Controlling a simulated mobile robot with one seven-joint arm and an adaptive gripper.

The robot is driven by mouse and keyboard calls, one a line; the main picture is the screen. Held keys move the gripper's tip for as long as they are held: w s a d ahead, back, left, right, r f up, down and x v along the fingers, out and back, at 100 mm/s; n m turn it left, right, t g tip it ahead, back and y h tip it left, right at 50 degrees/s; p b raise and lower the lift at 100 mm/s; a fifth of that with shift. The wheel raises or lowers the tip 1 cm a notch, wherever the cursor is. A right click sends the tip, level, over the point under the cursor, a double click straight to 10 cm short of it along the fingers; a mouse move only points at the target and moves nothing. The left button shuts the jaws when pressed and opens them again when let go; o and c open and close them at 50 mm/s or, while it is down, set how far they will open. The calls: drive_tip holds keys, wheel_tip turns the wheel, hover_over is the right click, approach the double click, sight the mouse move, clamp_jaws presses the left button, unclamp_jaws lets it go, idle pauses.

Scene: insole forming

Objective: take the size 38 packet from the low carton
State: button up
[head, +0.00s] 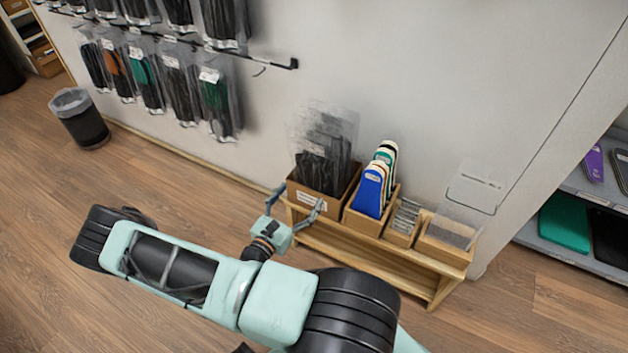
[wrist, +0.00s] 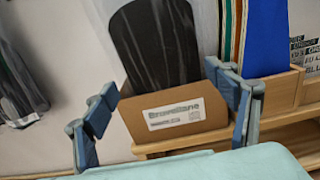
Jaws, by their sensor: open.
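The low carton (head: 314,200) is a brown box at the left end of a wooden bench. Several clear packets with black insoles (head: 324,160) stand upright in it. In the wrist view the carton (wrist: 150,118) shows a white label on its front, and one packet with a black insole (wrist: 158,45) fills the middle. I cannot read any size on the packets. My gripper (head: 294,202) is open at the carton's front left. In the wrist view its fingers (wrist: 168,105) are spread to either side of the carton's front, with nothing between them touching.
Right of the carton on the bench (head: 370,253) are a wooden holder with blue, green and white insoles (head: 372,188), a small rack (head: 403,222) and a box with a clear sheet (head: 450,232). Packets hang on wall rails (head: 175,80). A bin (head: 80,118) stands left. Floor in front is clear.

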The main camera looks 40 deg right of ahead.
sight(311, 180)
drive_tip(key=b+x, duration=0.1)
drive_tip(key=x, duration=0.4)
drive_tip(key=shift+w+d+r+b, duration=0.1)
drive_tip(key=shift+d+r+b, duration=0.05)
drive_tip(key=shift+d+b, duration=0.2)
drive_tip(key=shift+c, duration=0.5)
drive_tip(key=c, duration=1.2)
drive_tip(key=shift+r, duration=0.1)
